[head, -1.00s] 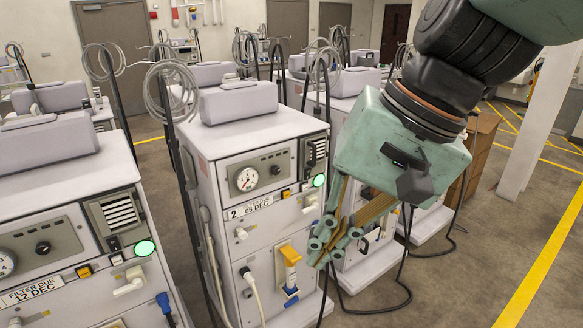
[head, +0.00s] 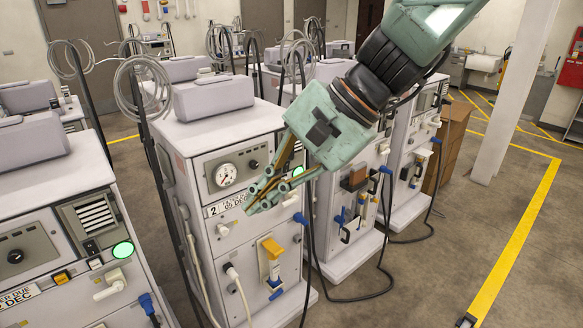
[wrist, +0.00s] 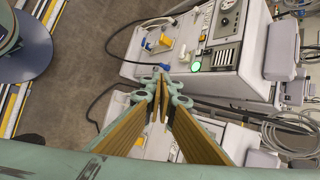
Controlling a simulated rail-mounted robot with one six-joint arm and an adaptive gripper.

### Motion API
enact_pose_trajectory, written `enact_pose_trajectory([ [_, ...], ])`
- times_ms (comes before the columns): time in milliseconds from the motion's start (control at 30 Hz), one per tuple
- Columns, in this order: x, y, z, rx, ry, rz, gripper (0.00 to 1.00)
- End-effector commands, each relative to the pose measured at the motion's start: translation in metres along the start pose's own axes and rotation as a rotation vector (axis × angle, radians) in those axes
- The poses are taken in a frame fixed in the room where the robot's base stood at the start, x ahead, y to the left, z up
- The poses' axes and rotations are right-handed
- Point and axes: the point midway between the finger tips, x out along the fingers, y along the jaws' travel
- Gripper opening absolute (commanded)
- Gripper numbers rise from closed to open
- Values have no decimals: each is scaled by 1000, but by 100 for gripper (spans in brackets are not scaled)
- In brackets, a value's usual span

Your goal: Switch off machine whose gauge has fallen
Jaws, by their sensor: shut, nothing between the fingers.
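A pale grey machine (head: 228,125) labelled 2 stands mid-picture in the head view. Its round white gauge (head: 226,175) is on the upper front panel; the needle is too small to read surely. A yellow-handled part (head: 271,248) sits lower on its front. My gripper (head: 262,193) is shut and empty in front of this panel, right of and below the gauge, hiding part of the controls. In the wrist view my fingertips (wrist: 163,84) are together; a machine front beyond shows a gauge (wrist: 225,21) and a lit green lamp (wrist: 196,66). Contact with the machine cannot be told.
A nearer machine (head: 40,190) at left has a lit green lamp (head: 123,249); its gauge is out of frame. More machines stand to the right. Hoses and cables (head: 345,299) hang and lie on the floor. Open floor (head: 420,275) lies at right, with a yellow line.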

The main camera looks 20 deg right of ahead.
Motion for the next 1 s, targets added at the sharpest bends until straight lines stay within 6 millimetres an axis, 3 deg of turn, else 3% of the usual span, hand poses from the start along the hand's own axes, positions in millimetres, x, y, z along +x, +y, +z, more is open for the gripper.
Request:
enact_pose_trajectory([
  [567,24,-53,-65,287,-58,-156,0],
  [1000,39,-83,-130,507,-88,-277,0],
])
